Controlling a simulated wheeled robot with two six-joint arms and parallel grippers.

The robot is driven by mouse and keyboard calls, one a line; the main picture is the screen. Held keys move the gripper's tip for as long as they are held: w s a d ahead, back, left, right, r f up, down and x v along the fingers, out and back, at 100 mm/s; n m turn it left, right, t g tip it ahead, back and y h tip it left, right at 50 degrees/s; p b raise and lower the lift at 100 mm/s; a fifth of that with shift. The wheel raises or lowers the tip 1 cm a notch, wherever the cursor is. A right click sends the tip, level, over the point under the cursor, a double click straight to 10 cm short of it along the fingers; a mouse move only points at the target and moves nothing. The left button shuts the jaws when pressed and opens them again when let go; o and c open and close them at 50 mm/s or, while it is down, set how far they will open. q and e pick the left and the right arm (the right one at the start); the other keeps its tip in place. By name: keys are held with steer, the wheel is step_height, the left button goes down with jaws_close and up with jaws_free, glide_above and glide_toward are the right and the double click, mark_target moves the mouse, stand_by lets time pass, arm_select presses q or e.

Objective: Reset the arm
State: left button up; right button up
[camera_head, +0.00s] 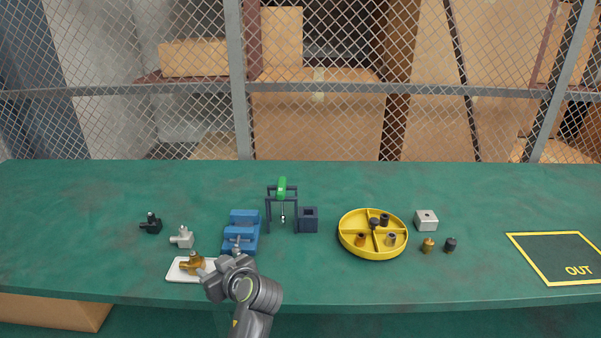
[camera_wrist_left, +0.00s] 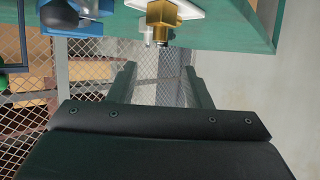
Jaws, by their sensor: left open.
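My left gripper (camera_head: 208,280) is near the front edge of the green table, at the right end of a white plate (camera_head: 178,274) with a brass fitting (camera_head: 192,263) on it. In the left wrist view, my gripper's two fingers (camera_wrist_left: 161,85) stand apart with nothing between them. The brass fitting (camera_wrist_left: 162,14) and the white plate (camera_wrist_left: 193,6) show beyond the fingertips at the top. Whether the fingers touch the plate I cannot tell. My right gripper is in neither view.
A blue vise (camera_head: 241,236) stands just behind my gripper. A press with a green handle (camera_head: 282,188), a dark block (camera_head: 308,220), a yellow divided tray (camera_head: 371,253) and a metal block (camera_head: 427,220) stand further right. Black (camera_head: 151,225) and grey (camera_head: 183,238) fittings lie left. The OUT area (camera_head: 562,254) is bare.

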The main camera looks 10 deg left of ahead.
arm_select(q)
steer(key=s+a+f+m+g+h, duration=0.2)
steer(key=s+a+f+m+h, duration=0.2)
steer(key=s+f, duration=0.8)
steer(key=s+d+m+g+h, duration=0.1)
steer(key=s+d+m+h, duration=0.15)
steer(key=s, duration=0.75)
steer(key=s+d+m+g+h, duration=0.1)
steer(key=s+m+h, duration=0.25)
steer(key=s, duration=0.65)
step_height(320, 180, down, 22)
steer(key=f+g+p, duration=0.1)
steer(key=p, duration=0.3)
steer(key=s+f+g+p, duration=0.1)
steer(key=s+f+p, duration=0.1)
steer(key=s+f, duration=0.9)
steer(key=s, duration=0.4)
steer(key=shift+d+f+m, duration=0.15)
steer(key=shift+d+m, duration=0.05)
steer(key=shift+m, duration=0.1)
